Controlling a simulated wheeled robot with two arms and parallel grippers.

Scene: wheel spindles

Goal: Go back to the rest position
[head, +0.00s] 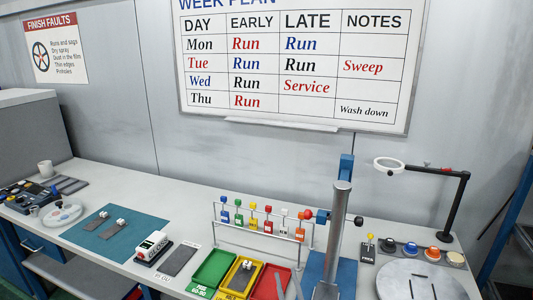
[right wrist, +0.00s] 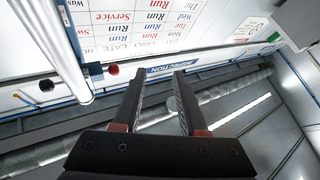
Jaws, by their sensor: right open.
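My right gripper (right wrist: 158,74) shows in the right wrist view with its two dark fingers apart. It is open, with nothing between the fingers. The same post (head: 334,245) stands on the bench in the head view. I cannot make out my right gripper clearly in the head view. My left gripper is in neither view.
The bench holds green (head: 212,272), yellow (head: 240,277) and red (head: 270,284) trays, and a rack (head: 262,238) of coloured pieces behind them. A ring lamp (head: 389,164) on a black arm and a round grey plate (head: 418,284) are at right. A teal mat (head: 117,228) lies left.

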